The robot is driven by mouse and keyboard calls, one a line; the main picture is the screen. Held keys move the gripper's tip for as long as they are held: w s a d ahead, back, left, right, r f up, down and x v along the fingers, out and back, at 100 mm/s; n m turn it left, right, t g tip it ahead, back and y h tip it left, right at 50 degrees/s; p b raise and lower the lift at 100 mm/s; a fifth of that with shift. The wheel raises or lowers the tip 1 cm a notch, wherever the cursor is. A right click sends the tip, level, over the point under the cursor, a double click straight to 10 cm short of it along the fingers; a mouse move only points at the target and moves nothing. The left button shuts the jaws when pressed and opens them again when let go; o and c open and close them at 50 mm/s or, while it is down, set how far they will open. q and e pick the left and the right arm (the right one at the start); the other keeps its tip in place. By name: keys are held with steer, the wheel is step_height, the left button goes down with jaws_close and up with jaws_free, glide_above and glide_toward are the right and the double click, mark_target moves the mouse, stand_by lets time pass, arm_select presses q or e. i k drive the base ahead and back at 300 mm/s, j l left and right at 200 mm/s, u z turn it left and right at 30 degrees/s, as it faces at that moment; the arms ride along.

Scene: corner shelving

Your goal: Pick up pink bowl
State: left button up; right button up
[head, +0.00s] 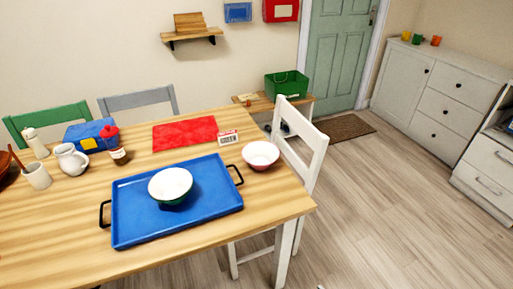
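The pink bowl (261,155), white inside with a pink outside, stands upright on the wooden table (240,238) near its right edge. It is just right of the blue tray's right handle and apart from the tray. Its inside looks empty. Neither of my grippers shows in the head view.
A blue tray (130,223) with black handles holds a green bowl (171,185), white inside. A red mat (185,134) and a small label card (228,138) lie behind. A white chair (311,150) stands close at the table's right edge. The floor to the right is clear.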

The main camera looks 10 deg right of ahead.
mark_target(261, 155)
steer(key=i+l+z, duration=0.15)
steer(key=l+z, duration=0.3)
steer(key=i+l+z, duration=0.15)
steer(key=l+z, duration=0.15)
steer(key=z, duration=0.2)
steer(key=i+l+z, duration=0.25)
steer(key=z, duration=0.2)
steer(key=i+l+z, duration=0.15)
steer(key=z, duration=0.3)
steer(key=i+l+u, duration=0.2)
steer(key=i+u, duration=0.15)
steer(key=i, duration=0.2)
steer(key=i+l+u, duration=0.35)
steer(key=i, duration=0.15)
steer(key=i+u, duration=0.15)
steer(key=u, duration=0.35)
steer(key=i+u, duration=0.15)
steer(key=u, duration=0.3)
steer(key=i+l+u, duration=0.1)
steer(key=u, duration=0.4)
steer(key=i+l+u, duration=0.15)
steer(key=u, duration=0.3)
steer(key=l+u, duration=0.15)
steer(key=u, duration=0.35)
steer(key=i+l+u, duration=0.1)
steer(key=l+u, duration=0.15)
steer(key=u, duration=0.2)
